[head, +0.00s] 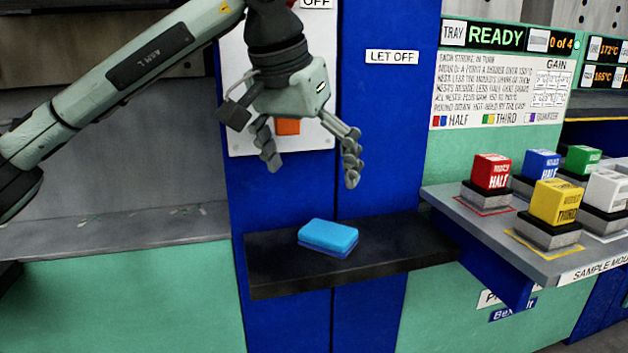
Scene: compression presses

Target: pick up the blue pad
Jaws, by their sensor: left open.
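The blue pad (328,236) is a small block, lighter blue on top and darker below. It lies flat on a black shelf (400,255) fixed to a blue column. My left gripper (312,172) hangs above the pad, fingers pointing down and spread open, with nothing between them. There is a clear gap between the fingertips and the pad. My right gripper is not in view.
To the right, a grey tray shelf (455,205) holds several blocks on dark bases: red (491,172), yellow (556,202), blue, green and white. A white panel with an orange square (288,127) is behind the gripper. The black shelf around the pad is bare.

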